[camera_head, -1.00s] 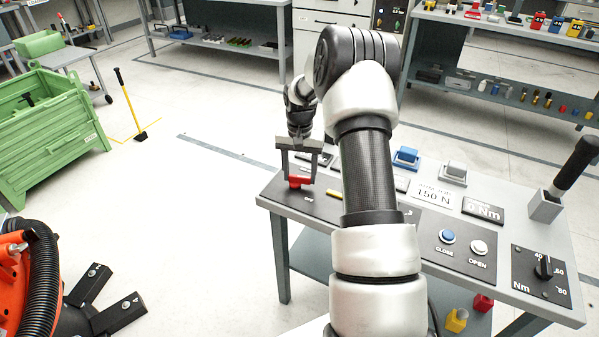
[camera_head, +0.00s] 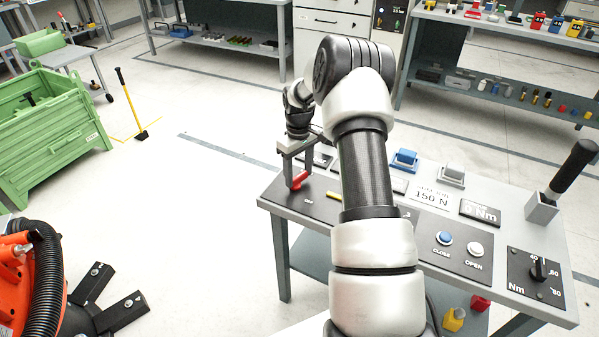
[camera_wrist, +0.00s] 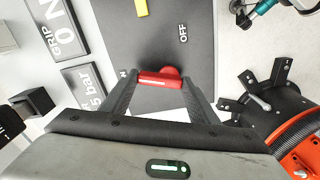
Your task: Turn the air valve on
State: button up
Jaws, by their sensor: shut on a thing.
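The air valve handle (camera_head: 301,180) is a small red lever on a dark panel at the left end of the grey workbench. In the wrist view the red handle (camera_wrist: 159,77) lies between the two dark fingers of my gripper (camera_wrist: 158,90), which is shut on it. In the head view my gripper (camera_head: 296,172) points down over the panel. The word OFF is printed beside the handle (camera_wrist: 183,33). A yellow mark (camera_head: 334,196) is on the panel to the right of the handle. My arm hides part of the panel.
Open floor lies left of the bench.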

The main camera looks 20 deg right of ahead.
jog(key=shift+w+a+n, duration=0.1)
jog(key=shift+w+n, duration=0.05)
jog(key=shift+n, duration=0.8)
jog(key=shift+w+a+n, duration=0.1)
jog(key=shift+n, duration=0.85)
jog(key=o, duration=1)
jog(key=shift+o, duration=0.2)
jog(key=shift+r, duration=0.1)
notch_tip(320, 180, up, 17)
jog(key=p, duration=0.2)
jog(key=shift+r, duration=0.2)
